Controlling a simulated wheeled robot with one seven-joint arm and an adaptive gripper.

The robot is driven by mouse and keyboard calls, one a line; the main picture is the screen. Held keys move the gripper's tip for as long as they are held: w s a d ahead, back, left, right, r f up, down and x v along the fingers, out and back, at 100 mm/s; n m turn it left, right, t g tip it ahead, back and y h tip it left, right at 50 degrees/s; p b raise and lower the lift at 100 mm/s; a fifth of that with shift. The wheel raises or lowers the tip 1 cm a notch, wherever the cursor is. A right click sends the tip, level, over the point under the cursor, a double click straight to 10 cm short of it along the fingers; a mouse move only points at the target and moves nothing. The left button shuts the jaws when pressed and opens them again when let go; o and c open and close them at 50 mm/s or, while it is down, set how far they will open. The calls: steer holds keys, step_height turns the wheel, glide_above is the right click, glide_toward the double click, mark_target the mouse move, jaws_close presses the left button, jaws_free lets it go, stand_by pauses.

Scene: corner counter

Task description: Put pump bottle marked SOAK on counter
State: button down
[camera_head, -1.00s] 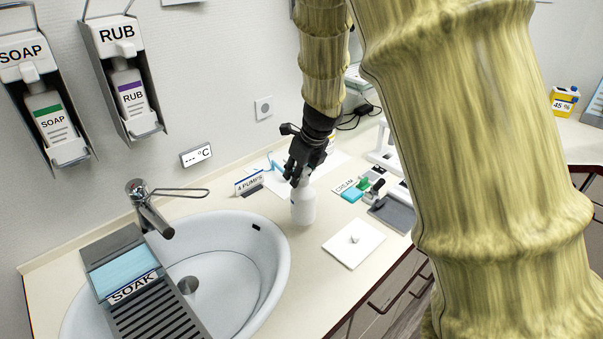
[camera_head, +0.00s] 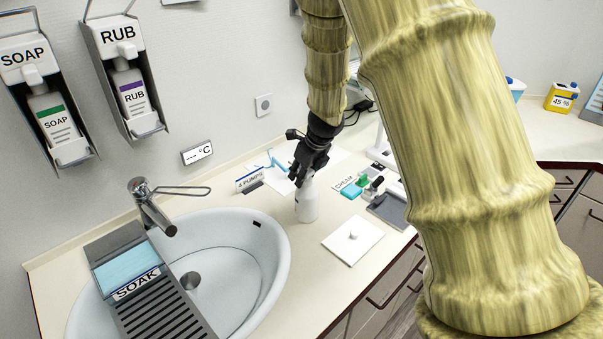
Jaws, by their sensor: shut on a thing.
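A white bottle (camera_head: 306,205) stands upright, or very nearly so, at the counter (camera_head: 275,322) just right of the sink. I cannot tell whether its base touches the counter. My gripper (camera_head: 302,176) reaches down from above and is shut on the bottle's top, hiding the pump head. No marking on the bottle can be read from here. A SOAK label (camera_head: 136,285) is on a blue-topped tray lying across the sink.
The sink (camera_head: 250,285) with its tap (camera_head: 150,210) is to the left. A white square plate (camera_head: 353,241) with a small knob lies right of the bottle. A 4 PUMPS sign (camera_head: 250,180) and a CREAM card (camera_head: 343,183) stand behind. Wall dispensers hang at upper left.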

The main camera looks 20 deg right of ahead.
stand_by(0.3)
steer(key=c, duration=1.1)
jaws_free()
steer(key=shift+f, duration=0.15)
steer(key=b+v, duration=0.1)
steer(key=v, duration=1.1)
